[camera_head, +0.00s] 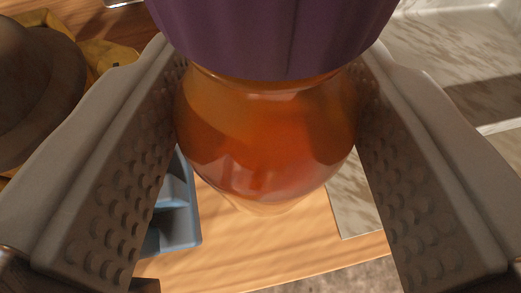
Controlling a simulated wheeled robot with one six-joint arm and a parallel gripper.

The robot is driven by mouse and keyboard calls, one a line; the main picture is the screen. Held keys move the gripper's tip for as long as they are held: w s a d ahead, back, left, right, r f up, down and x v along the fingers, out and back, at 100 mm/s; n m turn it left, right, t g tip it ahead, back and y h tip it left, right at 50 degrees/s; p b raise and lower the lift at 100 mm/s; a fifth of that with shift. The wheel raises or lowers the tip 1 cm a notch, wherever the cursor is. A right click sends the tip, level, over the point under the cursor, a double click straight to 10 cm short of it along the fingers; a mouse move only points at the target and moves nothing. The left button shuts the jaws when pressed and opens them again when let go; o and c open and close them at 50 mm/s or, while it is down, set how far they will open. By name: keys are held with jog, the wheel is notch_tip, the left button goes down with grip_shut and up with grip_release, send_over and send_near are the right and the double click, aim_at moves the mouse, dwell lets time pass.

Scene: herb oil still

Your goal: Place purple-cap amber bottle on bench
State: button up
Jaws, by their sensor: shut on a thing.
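The amber bottle (265,140) with its purple cap (275,35) fills the upper middle of the view, close to the camera. My gripper (268,125) is shut on the bottle, one ridged grey finger on each side of its body, just below the cap. The cap is cut off by the top edge of the view. The wooden bench (270,250) shows below and behind the bottle. I cannot tell whether the bottle's base touches the bench.
A blue tray with compartments (185,228) lies at the lower left, partly behind my left finger. A brown rounded object (40,85) and a yellow cloth-like thing (100,52) are at upper left. A pale marbled surface (430,55) lies at right. Bare wood shows near the front edge.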

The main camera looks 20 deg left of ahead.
jog(key=shift+f, duration=3.6)
jog(key=shift+f, duration=0.1)
jog(key=o, duration=0.7)
jog(key=shift+o, duration=0.2)
jog(key=shift+s, duration=0.15)
jog(key=v, duration=1.2)
